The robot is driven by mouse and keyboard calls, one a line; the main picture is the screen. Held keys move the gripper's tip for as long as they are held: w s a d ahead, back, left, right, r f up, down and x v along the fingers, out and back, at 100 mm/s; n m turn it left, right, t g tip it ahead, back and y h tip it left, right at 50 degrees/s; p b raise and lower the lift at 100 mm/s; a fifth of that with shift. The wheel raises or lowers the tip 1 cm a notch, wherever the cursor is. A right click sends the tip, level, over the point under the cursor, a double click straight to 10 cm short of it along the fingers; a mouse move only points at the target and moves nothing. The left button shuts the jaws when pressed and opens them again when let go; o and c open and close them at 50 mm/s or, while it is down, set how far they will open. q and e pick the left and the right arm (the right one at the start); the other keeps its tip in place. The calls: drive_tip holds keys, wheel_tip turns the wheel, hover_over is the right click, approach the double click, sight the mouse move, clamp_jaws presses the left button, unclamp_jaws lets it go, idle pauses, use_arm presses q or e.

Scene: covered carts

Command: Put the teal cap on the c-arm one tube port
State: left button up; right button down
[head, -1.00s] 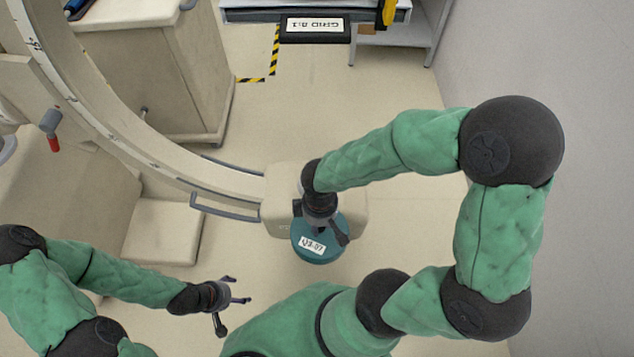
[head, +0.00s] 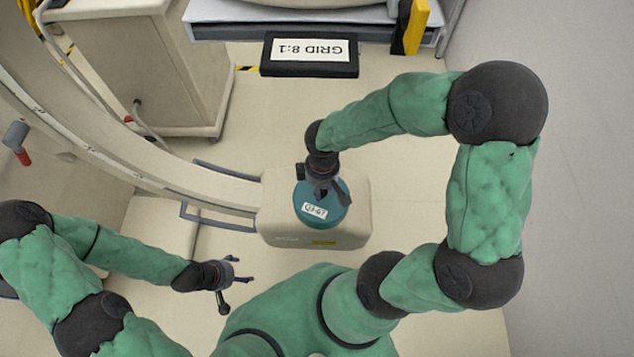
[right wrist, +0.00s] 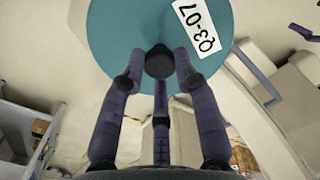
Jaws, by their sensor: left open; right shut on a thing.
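The teal cap (head: 321,210) is a round disc with a white label, Q3-07. My right gripper (head: 324,188) is shut on its dark central knob; the right wrist view shows the fingers (right wrist: 160,65) around the knob, with the cap (right wrist: 125,45) beyond them. The c-arm's beige tube housing (head: 345,225) sits at the end of the curved c-arm (head: 130,157). In the head view the cap overlaps the top of the housing and hides the port. I cannot tell whether it touches. My left gripper (head: 238,274) is open and empty, left of and below the housing.
A grey handle rail (head: 215,222) runs along the c-arm beside the housing. A dark box labelled GRID 8:1 (head: 310,55) is at the table edge at the top. A beige cabinet (head: 165,75) stands upper left. Floor right of the housing is clear.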

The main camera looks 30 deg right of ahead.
drive_tip(key=w+f+b, duration=0.1)
drive_tip(key=w+f, duration=0.1)
drive_tip(key=w+d+f+b, duration=0.1)
drive_tip(key=w+f, duration=0.1)
drive_tip(key=w+d+f+b, duration=0.1)
drive_tip(key=w+f, duration=0.1)
drive_tip(key=shift+w+d+f, duration=0.25)
drive_tip(key=shift+w+f, duration=0.15)
drive_tip(key=shift+w+f+b, duration=0.15)
drive_tip(key=shift+f+b, duration=0.65)
drive_tip(key=shift+f, duration=0.85)
drive_tip(key=shift+f, duration=0.1)
drive_tip(key=shift+f, duration=0.1)
drive_tip(key=c, duration=0.9)
unclamp_jaws()
wheel_tip(320, 180, up, 8)
drive_tip(key=p, duration=0.3)
